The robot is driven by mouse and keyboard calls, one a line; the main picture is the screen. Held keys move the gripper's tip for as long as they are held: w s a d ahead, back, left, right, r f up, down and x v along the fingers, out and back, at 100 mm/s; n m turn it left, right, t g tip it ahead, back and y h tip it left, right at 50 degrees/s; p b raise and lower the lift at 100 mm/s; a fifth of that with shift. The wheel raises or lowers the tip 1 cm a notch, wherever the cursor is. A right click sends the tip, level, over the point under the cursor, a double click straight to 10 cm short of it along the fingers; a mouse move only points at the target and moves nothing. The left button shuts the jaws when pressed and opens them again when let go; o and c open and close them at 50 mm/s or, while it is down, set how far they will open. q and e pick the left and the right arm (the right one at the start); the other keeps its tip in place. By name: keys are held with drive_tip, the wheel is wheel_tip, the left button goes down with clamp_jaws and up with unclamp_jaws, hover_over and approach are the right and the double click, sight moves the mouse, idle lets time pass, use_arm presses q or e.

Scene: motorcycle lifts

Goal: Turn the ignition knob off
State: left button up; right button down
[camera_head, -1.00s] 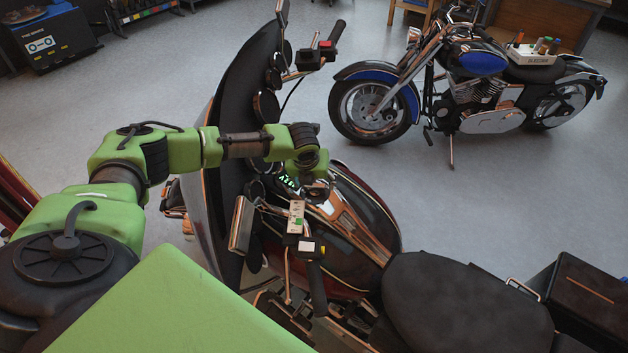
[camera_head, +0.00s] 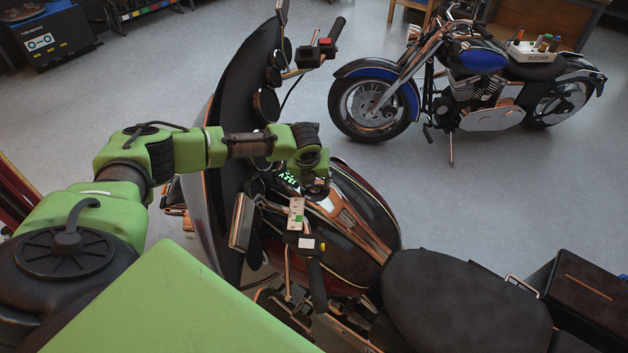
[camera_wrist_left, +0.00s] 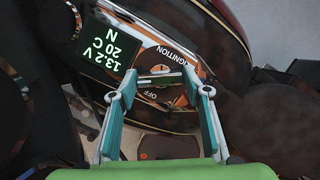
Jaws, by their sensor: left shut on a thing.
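The ignition knob (camera_wrist_left: 160,70) is on the bike's chrome console, between the printed words IGNITION and OFF in the left wrist view. My left gripper (camera_wrist_left: 160,76) has one finger on each side of it and is shut on it. In the head view my left gripper (camera_head: 316,188) reaches down onto the console of the near dark red motorcycle (camera_head: 352,205), and it hides the knob there. A lit display (camera_wrist_left: 108,47) beside the knob reads 13.2 V, 20 C and N. My right gripper is in neither view.
The near bike's windshield (camera_head: 232,120), handlebar grip (camera_head: 316,285) and mirror (camera_head: 241,222) stand close around my left arm. A blue motorcycle (camera_head: 480,62) stands behind, with clear grey floor between. A dark box (camera_head: 582,300) is at the lower right.

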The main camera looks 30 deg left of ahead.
use_arm(q)
drive_tip(key=n+g+y, duration=0.1)
drive_tip(key=n, duration=0.4)
drive_tip(key=shift+d+n, duration=0.15)
drive_tip(key=shift+n, duration=0.15)
drive_tip(key=n+g, duration=0.1)
drive_tip(key=n, duration=0.2)
drive_tip(key=shift+w+y, duration=0.1)
drive_tip(key=shift+y, duration=0.2)
drive_tip(key=shift+n+g, duration=0.5)
drive_tip(key=shift+n, duration=1)
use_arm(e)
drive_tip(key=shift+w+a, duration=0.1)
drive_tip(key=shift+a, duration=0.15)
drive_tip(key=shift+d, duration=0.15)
use_arm(q)
drive_tip(key=o, duration=1.1)
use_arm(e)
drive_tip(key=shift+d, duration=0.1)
